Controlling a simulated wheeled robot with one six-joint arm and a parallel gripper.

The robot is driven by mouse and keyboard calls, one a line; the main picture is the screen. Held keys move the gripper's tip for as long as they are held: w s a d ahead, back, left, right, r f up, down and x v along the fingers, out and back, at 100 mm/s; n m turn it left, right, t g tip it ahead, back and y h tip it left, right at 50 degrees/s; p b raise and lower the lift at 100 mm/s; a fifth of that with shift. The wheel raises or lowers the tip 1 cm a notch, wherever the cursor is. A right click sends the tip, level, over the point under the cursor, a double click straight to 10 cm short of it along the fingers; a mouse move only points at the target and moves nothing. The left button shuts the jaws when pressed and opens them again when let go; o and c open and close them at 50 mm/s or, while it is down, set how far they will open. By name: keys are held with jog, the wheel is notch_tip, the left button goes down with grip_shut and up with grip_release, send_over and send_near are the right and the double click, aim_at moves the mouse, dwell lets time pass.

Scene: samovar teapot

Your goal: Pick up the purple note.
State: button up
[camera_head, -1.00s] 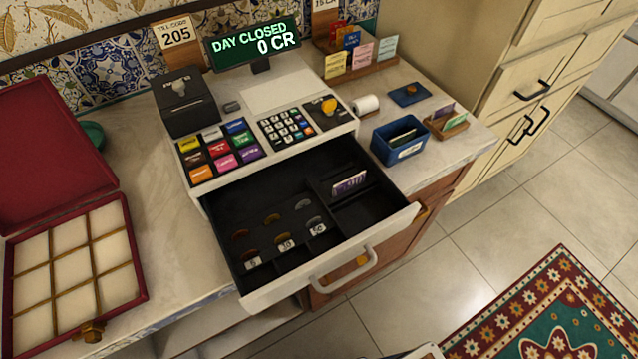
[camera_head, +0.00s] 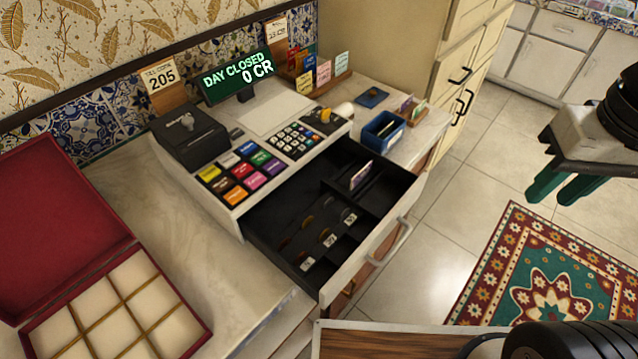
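The purple note (camera_head: 361,175) stands on edge in a rear compartment of the open black cash drawer (camera_head: 283,215). I see it at a steep angle, with its lower part hidden in the drawer. My gripper (camera_head: 563,190) hangs at the right of the view, above the floor and well away from the drawer. Its two dark green fingers point down and left, and I see nothing held between them. The viewing angle does not show clearly how far apart they are.
Coins lie in the drawer's front compartments. A blue box (camera_head: 384,131) and a small wooden holder with cards (camera_head: 412,110) stand right of the register. A red case (camera_head: 95,300) lies open at left. The patterned rug (camera_head: 545,270) lies on the floor at right.

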jog(key=w+a+f+m, duration=0.2)
jog(key=w+a+m, duration=0.1)
jog(key=w+a, duration=0.65)
jog(key=m+g, duration=0.1)
jog(key=m, duration=0.3)
send_over(362, 170)
notch_tip(362, 170, down, 7)
jog(key=shift+f, duration=0.55)
notch_tip(362, 170, down, 7)
jog(key=shift+f, duration=0.1)
grip_shut()
